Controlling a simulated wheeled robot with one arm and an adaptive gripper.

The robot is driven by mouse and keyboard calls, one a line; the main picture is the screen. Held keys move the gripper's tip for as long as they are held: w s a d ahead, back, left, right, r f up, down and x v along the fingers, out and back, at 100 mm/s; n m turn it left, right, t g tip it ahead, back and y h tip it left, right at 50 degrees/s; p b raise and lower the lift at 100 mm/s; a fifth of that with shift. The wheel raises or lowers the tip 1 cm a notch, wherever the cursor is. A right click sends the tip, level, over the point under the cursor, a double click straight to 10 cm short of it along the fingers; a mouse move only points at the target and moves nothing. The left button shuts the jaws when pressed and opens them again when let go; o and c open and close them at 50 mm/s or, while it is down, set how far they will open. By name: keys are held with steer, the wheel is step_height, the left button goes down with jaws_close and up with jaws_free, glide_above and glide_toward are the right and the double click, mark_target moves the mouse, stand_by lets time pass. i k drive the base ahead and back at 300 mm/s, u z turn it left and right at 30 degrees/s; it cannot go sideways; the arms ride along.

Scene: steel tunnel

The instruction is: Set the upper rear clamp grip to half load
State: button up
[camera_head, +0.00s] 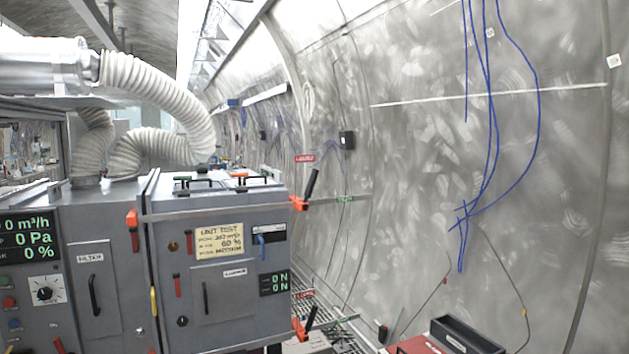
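A grey cabinet (225,318) stands at the left and centre. On its right edge is an upper clamp with a red bracket (299,203) and a black grip (312,183) that tilts up and to the right. A red label (305,158) is above it and a green label (345,198) to its right. A similar lower clamp with a red bracket (300,329) and black grip (311,317) is on the same edge. A small display (274,283) reads 0 N on two lines. My gripper is not in view.
A red box with a black tray (465,335) stands at the lower right. Blue cables (490,130) hang on the curved steel wall (430,180).

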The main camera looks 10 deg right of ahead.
mark_target(314, 172)
steer(key=u, duration=0.5)
steer(key=i, duration=0.8)
steer(key=u, duration=0.75)
